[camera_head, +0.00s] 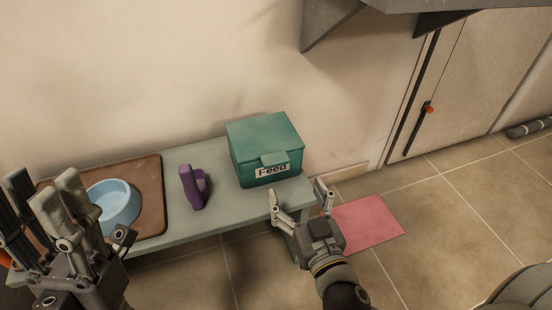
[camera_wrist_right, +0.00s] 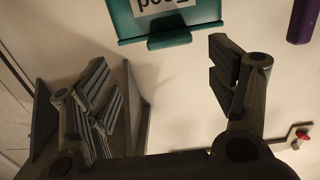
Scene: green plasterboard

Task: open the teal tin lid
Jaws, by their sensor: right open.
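The teal tin (camera_head: 240,170) stands upright at the right end of the bench, its "Feed" label facing front. Its lid (camera_head: 262,134) is shut, with a tab (camera_head: 273,159) on the front edge above the label. The right wrist view shows the tin upside down at the top, with the tab (camera_wrist_right: 169,41) between and beyond my finger ends. My right gripper (camera_head: 297,190) is open and empty, in front of the tin and apart from it. My left gripper (camera_head: 42,188) is at the lower left near the bowl, fingers apart and empty.
On the bench (camera_head: 228,204) are a purple object (camera_head: 193,187) left of the tin and a blue bowl (camera_head: 114,204) on a brown tray (camera_head: 152,200). A pink mat (camera_head: 368,224) lies on the floor at right. A grey shelf (camera_head: 330,22) overhangs above.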

